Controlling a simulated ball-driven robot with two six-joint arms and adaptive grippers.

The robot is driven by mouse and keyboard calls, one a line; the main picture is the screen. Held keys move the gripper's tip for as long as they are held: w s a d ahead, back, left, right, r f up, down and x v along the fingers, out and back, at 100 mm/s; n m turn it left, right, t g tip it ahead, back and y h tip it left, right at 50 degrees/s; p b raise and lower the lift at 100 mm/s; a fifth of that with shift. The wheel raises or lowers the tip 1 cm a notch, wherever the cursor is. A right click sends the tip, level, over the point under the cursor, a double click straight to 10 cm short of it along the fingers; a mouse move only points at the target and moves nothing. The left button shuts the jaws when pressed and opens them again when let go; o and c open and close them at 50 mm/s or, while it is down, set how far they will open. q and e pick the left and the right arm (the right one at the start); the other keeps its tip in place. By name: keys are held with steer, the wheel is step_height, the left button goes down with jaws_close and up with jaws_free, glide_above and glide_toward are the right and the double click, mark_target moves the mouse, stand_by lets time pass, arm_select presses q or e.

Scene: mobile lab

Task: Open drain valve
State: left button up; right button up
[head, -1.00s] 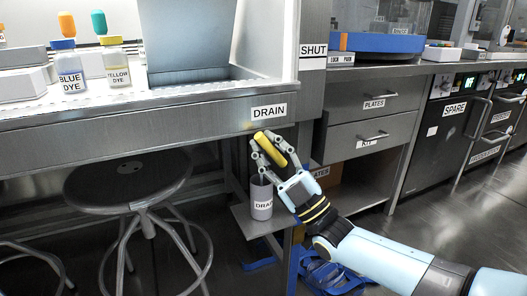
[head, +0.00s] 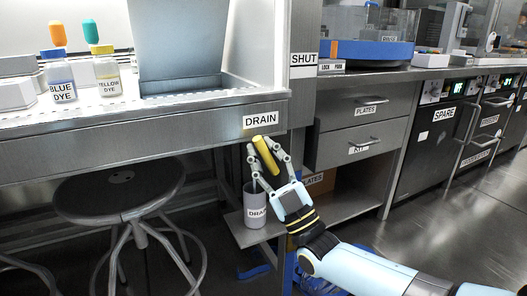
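The yellow drain valve handle (head: 266,156) hangs under the bench front, just below the DRAIN label (head: 261,119). It is a short bar, tilted steeply, its lower end to the right. My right gripper (head: 267,149) reaches up from the lower right with a finger on either side of the handle. The fingers look apart, with a gap beside the bar, and I see no clear grip. The valve body behind the handle is hidden. A grey cup labelled DRAIN (head: 256,205) stands on a low shelf below the handle. My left gripper is not in view.
A round stool (head: 118,190) stands under the bench at left. Blue and yellow dye bottles (head: 62,83) stand on the bench top. A SHUT label (head: 303,59) is on the post at right. Drawers (head: 362,115) are right of the gripper.

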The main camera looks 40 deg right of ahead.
steer(key=o, duration=0.4)
steer(key=shift+r, duration=0.1)
steer(key=v, duration=1.2)
